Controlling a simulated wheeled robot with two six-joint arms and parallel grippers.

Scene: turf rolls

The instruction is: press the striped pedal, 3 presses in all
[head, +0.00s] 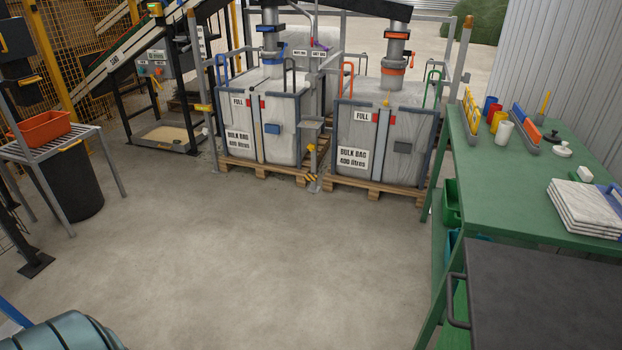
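A small yellow-and-black striped pedal (311,179) sits low at the foot of a short grey post (311,158), between the two front bulk bags. It is small and far off, so I cannot tell whether it is up or pressed down. Neither of my grippers shows in the head view.
Two full bulk bags, left (279,140) and right (395,150), stand on wooden pallets (262,173) beside the post. Open concrete floor (240,250) lies in front. A green bench (480,190) and a dark-topped surface (545,300) bound the right; a rack (50,145) stands left.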

